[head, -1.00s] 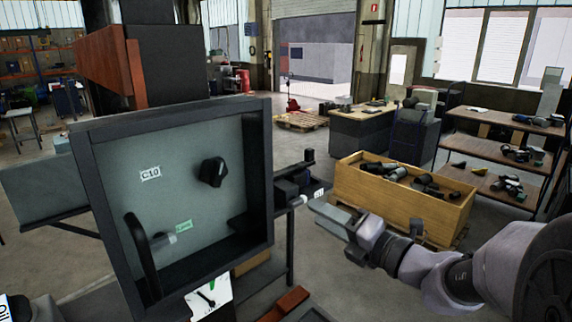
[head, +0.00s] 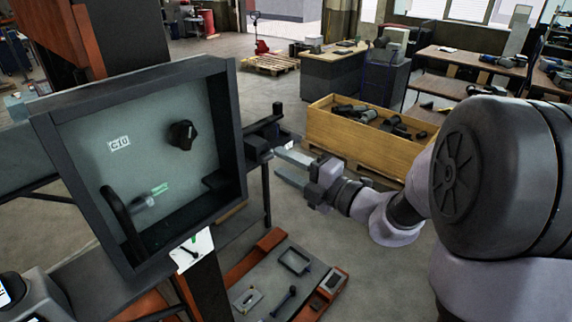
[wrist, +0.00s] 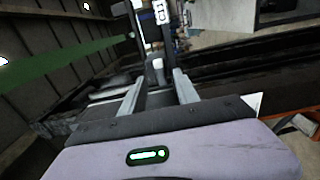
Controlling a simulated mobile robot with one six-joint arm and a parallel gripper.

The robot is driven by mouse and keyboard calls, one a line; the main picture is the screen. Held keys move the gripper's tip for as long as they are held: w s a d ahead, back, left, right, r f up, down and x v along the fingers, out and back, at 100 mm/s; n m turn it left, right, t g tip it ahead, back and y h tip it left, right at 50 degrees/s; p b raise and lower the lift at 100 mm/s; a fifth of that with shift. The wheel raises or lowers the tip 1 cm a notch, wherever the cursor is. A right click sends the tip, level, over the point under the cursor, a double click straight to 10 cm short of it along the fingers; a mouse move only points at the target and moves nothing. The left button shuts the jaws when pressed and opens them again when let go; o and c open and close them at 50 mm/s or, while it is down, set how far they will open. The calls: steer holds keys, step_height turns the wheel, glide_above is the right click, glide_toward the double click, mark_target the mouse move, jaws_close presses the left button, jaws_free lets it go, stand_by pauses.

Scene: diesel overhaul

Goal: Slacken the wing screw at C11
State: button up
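My gripper (head: 279,163) is open, with its two fingers apart and pointing left at the dark block (head: 258,149) on the right side of the framed panel. In the wrist view a small pale upright piece (wrist: 158,68), probably the wing screw, stands between the tips of my open gripper (wrist: 158,80). I cannot tell whether the fingers touch it. A white label (wrist: 160,12) stands beyond it, too small to read surely. A white label also shows beside the block in the head view (head: 288,146).
The framed panel (head: 85,140) carries a C10 label (head: 119,143), a black knob (head: 182,135) and a curved black handle (head: 122,215). A red-edged tray (head: 262,268) with tools lies below. A wooden crate (head: 350,137) of parts stands behind my gripper.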

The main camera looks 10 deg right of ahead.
mark_target(271, 156)
steer(key=shift+w, duration=0.1)
steer(key=shift+x, duration=1.95)
jaws_close()
steer(key=shift+d+r, duration=0.1)
steer(key=shift+r, duration=0.05)
stand_by(0.3)
